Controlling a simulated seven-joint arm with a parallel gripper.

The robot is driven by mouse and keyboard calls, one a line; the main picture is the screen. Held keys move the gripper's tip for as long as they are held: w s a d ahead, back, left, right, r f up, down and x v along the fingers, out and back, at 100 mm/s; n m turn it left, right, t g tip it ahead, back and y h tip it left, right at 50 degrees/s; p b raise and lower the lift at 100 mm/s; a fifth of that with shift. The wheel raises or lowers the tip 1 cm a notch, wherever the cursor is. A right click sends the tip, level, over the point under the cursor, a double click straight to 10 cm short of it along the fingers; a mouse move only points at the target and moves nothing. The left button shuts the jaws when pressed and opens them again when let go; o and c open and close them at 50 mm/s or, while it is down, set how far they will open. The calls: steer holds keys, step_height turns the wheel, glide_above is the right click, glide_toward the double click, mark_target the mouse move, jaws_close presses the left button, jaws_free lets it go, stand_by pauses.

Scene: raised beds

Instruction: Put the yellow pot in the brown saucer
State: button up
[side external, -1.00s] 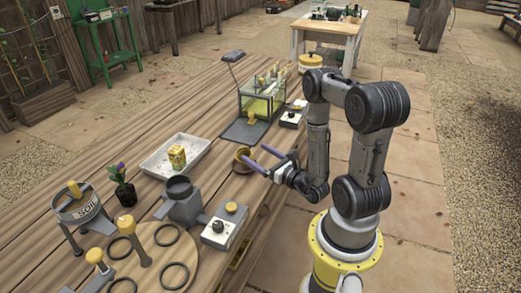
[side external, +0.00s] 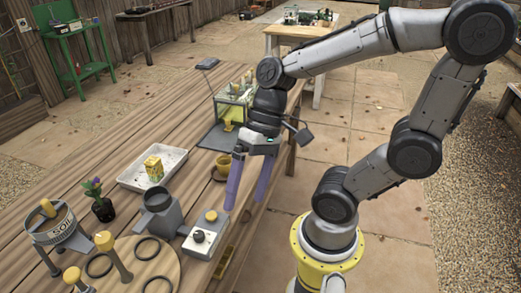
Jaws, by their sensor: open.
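The small yellow pot (side external: 222,163) stands upright near the right edge of the wooden table. The brown saucer (side external: 217,179) shows directly under it, and the pot appears to stand in it, though the exact seating is too small to tell. My gripper (side external: 243,204) points down with its two purple fingers spread apart and nothing between them. It is just right of the pot and saucer in the picture, and its left finger is close to them. I cannot tell whether it touches them.
A glass case (side external: 235,105) stands behind the pot on the table. A white tray (side external: 133,178) with a yellow box (side external: 153,168) lies to the left. A grey pitcher (side external: 160,212) and a control box (side external: 206,234) stand in front. The planks left of the saucer are bare.

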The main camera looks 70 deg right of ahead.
steer(key=d+r+n+t+h, duration=0.4)
steer(key=d+h, duration=0.1)
steer(key=d, duration=0.2)
steer(key=shift+s+r+n, duration=0.15)
steer(key=shift+r+n, duration=0.15)
